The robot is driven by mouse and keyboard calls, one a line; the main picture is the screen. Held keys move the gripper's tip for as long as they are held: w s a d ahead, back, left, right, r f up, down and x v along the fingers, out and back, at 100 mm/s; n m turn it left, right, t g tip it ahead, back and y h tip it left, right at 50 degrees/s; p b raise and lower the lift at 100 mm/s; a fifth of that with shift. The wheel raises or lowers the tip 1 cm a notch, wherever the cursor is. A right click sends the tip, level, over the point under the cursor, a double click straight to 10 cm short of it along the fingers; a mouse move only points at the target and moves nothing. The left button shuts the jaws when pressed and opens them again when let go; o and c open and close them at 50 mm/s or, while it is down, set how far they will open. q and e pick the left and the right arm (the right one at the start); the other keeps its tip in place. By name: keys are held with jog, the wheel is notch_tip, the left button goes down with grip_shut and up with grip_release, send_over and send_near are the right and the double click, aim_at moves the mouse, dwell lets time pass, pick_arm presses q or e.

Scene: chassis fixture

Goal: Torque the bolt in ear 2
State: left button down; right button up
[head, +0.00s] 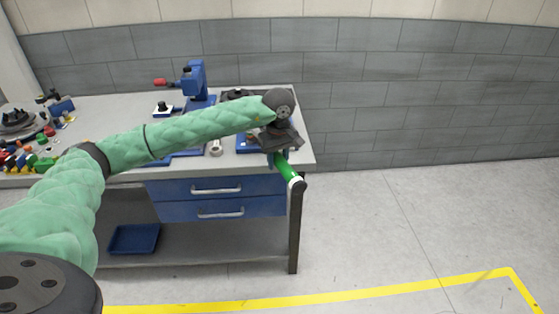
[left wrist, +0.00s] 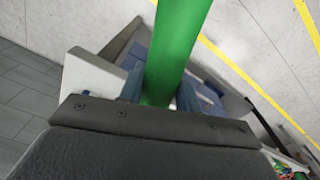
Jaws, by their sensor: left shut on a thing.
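My left gripper (head: 274,157) is at the right end of the workbench, with my green-sleeved arm reaching across the bench to it. It is shut on a green bar-shaped tool (head: 286,168), which has a pale end and slants down to the right past the bench edge. In the left wrist view the green tool (left wrist: 176,50) runs between the two fingers (left wrist: 155,88). The tool's other end is hidden by the gripper. I cannot make out ear 2 or its bolt. My right gripper is not in view.
The workbench (head: 310,158) carries a blue press-like device (head: 194,80) with a red handle and a small white cylinder (head: 216,148). Several coloured parts lie at the left. A blue tray (head: 134,238) sits on the lower shelf. The floor to the right is clear.

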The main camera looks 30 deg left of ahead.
pick_arm(q)
jog(key=shift+s+a+m+b, duration=0.7)
jog(key=shift+s+a+b, duration=0.3)
jog(key=shift+s, duration=0.1)
dwell(1.0)
jog(key=shift+r, duration=1.15)
dwell(0.7)
jog(key=shift+r+p, duration=0.55)
jog(key=shift+r, duration=1.8)
